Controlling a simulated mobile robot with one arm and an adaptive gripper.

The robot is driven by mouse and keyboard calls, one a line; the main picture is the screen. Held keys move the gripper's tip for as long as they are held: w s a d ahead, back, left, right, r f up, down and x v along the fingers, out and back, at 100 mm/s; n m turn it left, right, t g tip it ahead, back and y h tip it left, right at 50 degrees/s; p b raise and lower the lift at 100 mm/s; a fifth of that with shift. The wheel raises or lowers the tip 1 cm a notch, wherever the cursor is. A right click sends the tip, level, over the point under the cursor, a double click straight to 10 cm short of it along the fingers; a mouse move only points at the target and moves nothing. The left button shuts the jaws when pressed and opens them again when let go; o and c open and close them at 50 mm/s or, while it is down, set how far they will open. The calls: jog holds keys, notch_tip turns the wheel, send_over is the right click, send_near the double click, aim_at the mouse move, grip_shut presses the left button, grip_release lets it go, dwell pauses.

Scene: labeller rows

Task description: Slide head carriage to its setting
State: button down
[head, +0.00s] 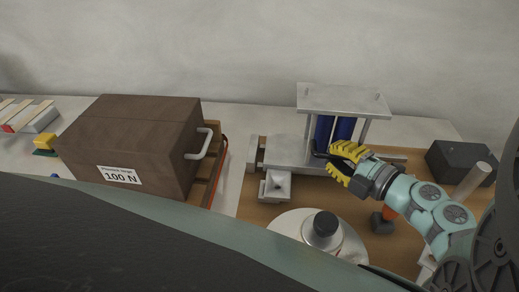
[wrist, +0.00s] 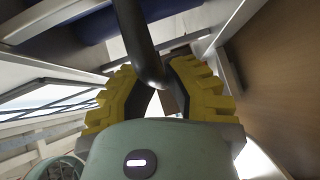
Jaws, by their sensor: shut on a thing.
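The labeller (head: 345,97) stands at the back, with a flat metal top plate on posts and dark blue cylinders (head: 345,129) under it. A black bent handle (head: 319,153) sticks out low at its front. My gripper (head: 341,164), with yellow ribbed fingers, reaches in from the right and is shut on this handle. In the wrist view the black handle (wrist: 138,40) comes down between the yellow fingers (wrist: 160,78), its bent end at the fingertips. I cannot tell which part is the head carriage or see any setting mark.
A brown box (head: 130,140) labelled 100 N stands left. A small metal block (head: 277,186) and a round pale disc with a black-capped knob (head: 325,226) lie in front of the labeller. A dark box (head: 457,162) and a grey cylinder (head: 472,180) are right of my arm.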

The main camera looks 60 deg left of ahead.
jog(key=w+d+b, duration=0.4)
jog(key=w+d, duration=0.4)
jog(key=w, duration=0.1)
jog(key=shift+w+d+f, duration=0.15)
jog(key=shift+w, duration=0.2)
jog(key=c, duration=1.3)
grip_release()
jog(key=shift+w, duration=0.1)
jog(key=o, duration=0.3)
jog(key=shift+r, duration=0.2)
